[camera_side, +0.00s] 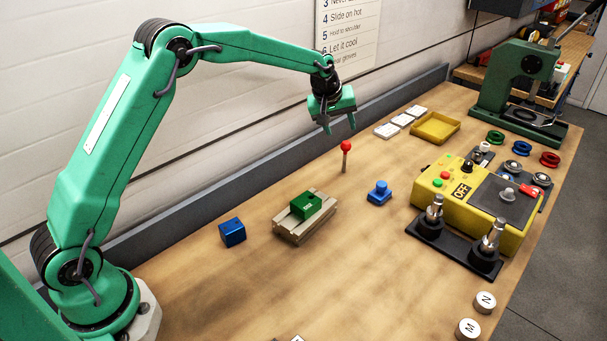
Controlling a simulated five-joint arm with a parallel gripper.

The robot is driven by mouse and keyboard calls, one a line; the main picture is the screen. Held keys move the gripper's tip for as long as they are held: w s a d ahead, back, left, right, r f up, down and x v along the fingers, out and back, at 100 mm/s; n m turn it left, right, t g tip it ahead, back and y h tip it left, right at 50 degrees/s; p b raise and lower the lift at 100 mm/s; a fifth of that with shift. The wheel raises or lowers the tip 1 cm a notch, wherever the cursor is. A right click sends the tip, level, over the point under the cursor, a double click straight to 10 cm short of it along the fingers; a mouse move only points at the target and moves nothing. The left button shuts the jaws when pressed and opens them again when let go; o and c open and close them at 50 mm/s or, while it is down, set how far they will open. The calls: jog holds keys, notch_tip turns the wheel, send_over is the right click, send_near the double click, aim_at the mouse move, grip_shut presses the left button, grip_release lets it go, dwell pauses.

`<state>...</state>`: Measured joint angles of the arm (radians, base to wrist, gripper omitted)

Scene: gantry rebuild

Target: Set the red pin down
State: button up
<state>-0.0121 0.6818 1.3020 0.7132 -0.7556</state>
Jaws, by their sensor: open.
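The red pin (346,147) has a round red head on a thin brownish shaft. It is upright, and its lower end appears to meet the wooden table (300,270) behind the green block. My gripper (340,128) is open, with its fingers pointing down just above the red head. The fingers look apart from the pin, with nothing between them. I cannot tell the exact gap in depth.
A green block (306,204) sits on a beige grooved base (290,229). A blue cube (232,232) is to its left, a blue knobbed piece (379,193) to its right. A yellow control box (465,200) stands at right, a yellow tray (435,128) behind. The front table is mostly clear.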

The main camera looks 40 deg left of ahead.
jog(key=shift+v, duration=0.9)
jog(key=shift+r, duration=0.1)
jog(key=s+r+m, duration=0.2)
jog(key=s+r, duration=0.4)
jog(key=s, duration=0.3)
jog(key=s+r+m, duration=0.2)
jog(key=s+r, duration=0.4)
jog(key=s, duration=0.3)
jog(key=s+f+m, duration=0.3)
jog(key=s+m, duration=0.1)
jog(key=s, duration=1.9)
jog(key=shift+s+d+f+m, duration=0.15)
jog(key=shift+s+d+m, duration=0.05)
jog(key=shift+d+m, duration=0.2)
